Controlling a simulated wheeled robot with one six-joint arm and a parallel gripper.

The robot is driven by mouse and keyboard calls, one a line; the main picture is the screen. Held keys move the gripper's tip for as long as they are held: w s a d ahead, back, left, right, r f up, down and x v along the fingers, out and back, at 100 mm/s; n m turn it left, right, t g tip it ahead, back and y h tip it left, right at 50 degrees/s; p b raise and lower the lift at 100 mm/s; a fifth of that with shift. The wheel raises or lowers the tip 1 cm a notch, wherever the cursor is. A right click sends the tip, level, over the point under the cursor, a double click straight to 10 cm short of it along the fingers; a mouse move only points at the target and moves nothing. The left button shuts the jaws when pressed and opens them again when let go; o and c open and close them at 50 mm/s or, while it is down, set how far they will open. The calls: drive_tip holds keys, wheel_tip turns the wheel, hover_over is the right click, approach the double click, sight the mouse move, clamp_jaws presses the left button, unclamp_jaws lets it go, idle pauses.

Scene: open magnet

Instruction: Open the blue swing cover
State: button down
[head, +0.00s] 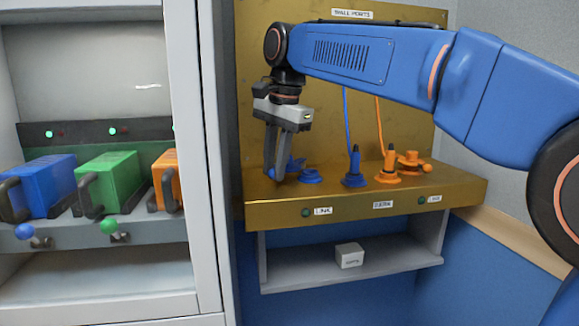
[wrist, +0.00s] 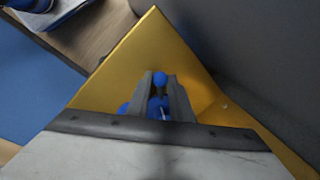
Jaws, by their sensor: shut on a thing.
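The blue swing cover (head: 293,166) is at the left end of the brass ledge, partly hidden behind my fingers. A low round blue port piece (head: 311,176) shows just right of it. My gripper (head: 277,178) points down and is shut on the cover. In the wrist view, a round blue knob (wrist: 160,78) shows between the tips of my gripper (wrist: 161,82), with more blue parts (wrist: 155,105) below it, partly hidden by the fingers. I cannot tell how far the cover is swung.
A blue plug (head: 353,168) with a cord, an orange plug (head: 388,166) and an orange cover (head: 411,161) stand farther right on the brass ledge (head: 270,207). A white box (head: 349,255) sits on the shelf below. A cabinet with coloured modules (head: 108,180) is at left.

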drive_tip(key=shift+w+a+m, duration=0.35)
drive_tip(key=shift+a+m, duration=0.25)
drive_tip(key=shift+a, duration=0.05)
drive_tip(key=shift+w+a+m, duration=0.35)
drive_tip(key=shift+a+m, duration=0.25)
drive_tip(key=c, duration=1.6)
unclamp_jaws()
